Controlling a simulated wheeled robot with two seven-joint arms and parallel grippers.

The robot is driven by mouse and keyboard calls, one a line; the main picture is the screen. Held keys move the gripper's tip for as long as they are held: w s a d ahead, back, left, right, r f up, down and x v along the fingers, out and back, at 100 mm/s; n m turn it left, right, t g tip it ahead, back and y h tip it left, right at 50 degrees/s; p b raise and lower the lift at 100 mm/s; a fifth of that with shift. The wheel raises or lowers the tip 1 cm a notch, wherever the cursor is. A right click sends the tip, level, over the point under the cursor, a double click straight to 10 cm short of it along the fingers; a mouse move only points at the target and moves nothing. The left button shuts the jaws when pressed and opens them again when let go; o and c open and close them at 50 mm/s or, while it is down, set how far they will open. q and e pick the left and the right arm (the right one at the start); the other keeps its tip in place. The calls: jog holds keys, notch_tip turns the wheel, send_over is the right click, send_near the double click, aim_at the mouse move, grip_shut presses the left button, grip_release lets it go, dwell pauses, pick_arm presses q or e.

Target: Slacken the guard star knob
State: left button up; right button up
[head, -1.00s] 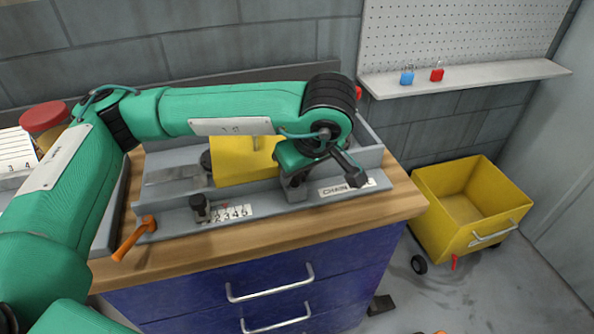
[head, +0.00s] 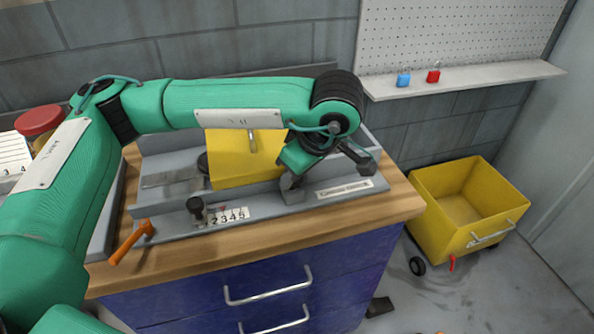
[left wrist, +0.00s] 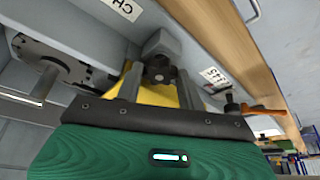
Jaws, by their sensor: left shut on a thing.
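The guard is a yellow cover (head: 232,168) over the grey machine on the bench. The guard star knob (left wrist: 158,70) is a small dark knob in front of a grey block (left wrist: 162,44) at the guard's end; the block also shows in the head view (head: 292,191). My left gripper (left wrist: 158,82) has one finger on each side of the knob and is shut on it. In the head view my left gripper (head: 292,172) reaches down at the guard's right end, where my own wrist hides the knob. My right gripper is in neither view.
An orange-handled lever (head: 131,243) and a black knob (head: 196,207) beside a number strip (head: 230,215) stand at the machine's front. A yellow cart (head: 440,230) stands on the floor at right. A shelf (head: 480,78) holds a blue and a red padlock.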

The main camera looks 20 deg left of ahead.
pick_arm(q)
jog(key=o, duration=1)
jog(key=shift+r, duration=0.1)
jog(key=shift+c, duration=0.2)
jog(key=shift+m, duration=0.3)
